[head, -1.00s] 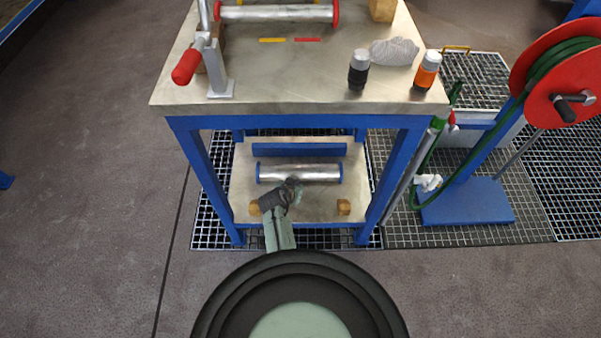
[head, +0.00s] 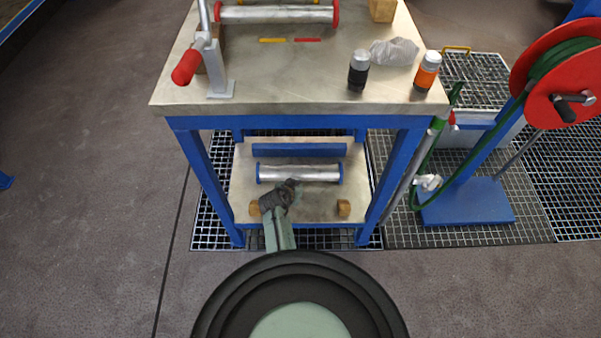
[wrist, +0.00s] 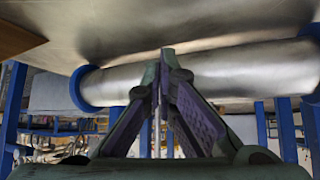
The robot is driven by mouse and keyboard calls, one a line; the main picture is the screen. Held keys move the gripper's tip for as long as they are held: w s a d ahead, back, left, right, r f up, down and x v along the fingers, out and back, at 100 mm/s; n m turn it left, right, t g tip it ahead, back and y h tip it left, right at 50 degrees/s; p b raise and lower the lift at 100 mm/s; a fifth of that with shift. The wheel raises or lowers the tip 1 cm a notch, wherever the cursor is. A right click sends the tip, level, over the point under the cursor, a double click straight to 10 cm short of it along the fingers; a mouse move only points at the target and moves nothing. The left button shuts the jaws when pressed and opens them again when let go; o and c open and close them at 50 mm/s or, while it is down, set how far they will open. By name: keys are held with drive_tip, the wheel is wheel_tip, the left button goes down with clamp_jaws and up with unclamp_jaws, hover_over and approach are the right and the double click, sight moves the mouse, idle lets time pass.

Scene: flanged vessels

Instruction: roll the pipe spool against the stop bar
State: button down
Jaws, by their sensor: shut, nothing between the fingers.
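The pipe spool (head: 318,173), a shiny metal tube with blue end flanges, lies crosswise on the lower shelf (head: 245,200) of the blue-framed bench. The stop bar (head: 300,150), a blue bar, runs behind it, with a narrow strip of shelf showing between them. My gripper (head: 292,184) is at the spool's front side, left of its middle. In the wrist view, my gripper's fingers (wrist: 167,53) are closed together and empty. Their tips overlap the spool's tube (wrist: 225,70); I cannot tell whether they touch it. One blue flange (wrist: 80,88) shows to the left.
Two wooden blocks, left (head: 254,208) and right (head: 343,207), sit at the shelf's front. The bench top (head: 290,90) overhangs the shelf, with blue legs at either side. Above are another spool (head: 275,13) with red flanges, two bottles and a rag. A hose reel (head: 565,80) stands right.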

sight(297, 174)
drive_tip(key=shift+w+b, duration=2.65)
drive_tip(key=shift+w, duration=1.4)
drive_tip(key=shift+s, duration=0.15)
drive_tip(key=shift+s+r+p, duration=0.1)
drive_tip(key=shift+s+p, duration=0.85)
drive_tip(key=shift+s, duration=0.3)
drive_tip(key=shift+s+p, duration=0.95)
drive_tip(key=shift+s, duration=1.15)
wheel_tip(297, 174, up, 10)
